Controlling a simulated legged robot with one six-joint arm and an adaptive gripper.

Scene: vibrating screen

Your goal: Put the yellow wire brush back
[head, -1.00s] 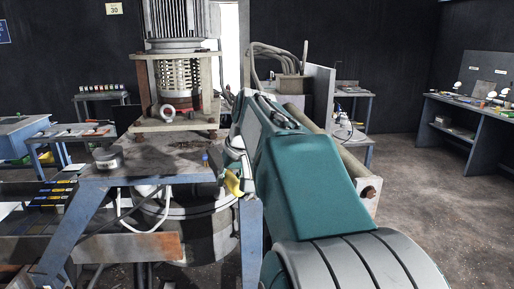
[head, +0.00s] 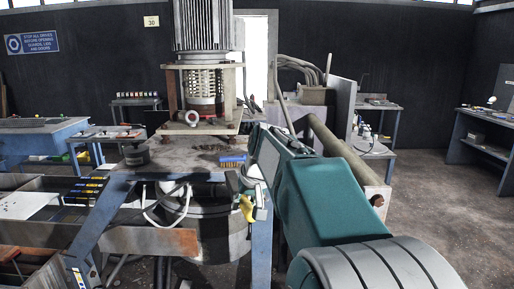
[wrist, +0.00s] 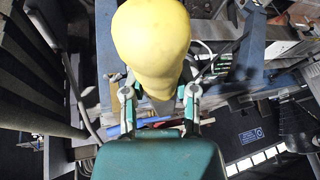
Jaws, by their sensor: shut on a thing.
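The yellow wire brush (head: 247,208) is held in my gripper (head: 246,186), beside the right front corner of the blue-legged stand. In the wrist view its rounded yellow handle (wrist: 150,45) fills the upper middle and rises toward the camera. Both fingers of my gripper (wrist: 160,100) close on it from the two sides. The bristles are hidden or too small to tell. A blue-backed brush (head: 233,160) with tan bristles lies on the stand's top (head: 178,158), just behind my gripper.
A dark round tin (head: 136,155) stands on the stand's left part. Below is a grey round drum (head: 222,240). A side table (head: 108,132) with small items stands left, a workbench (head: 480,130) right. Floor at right is clear.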

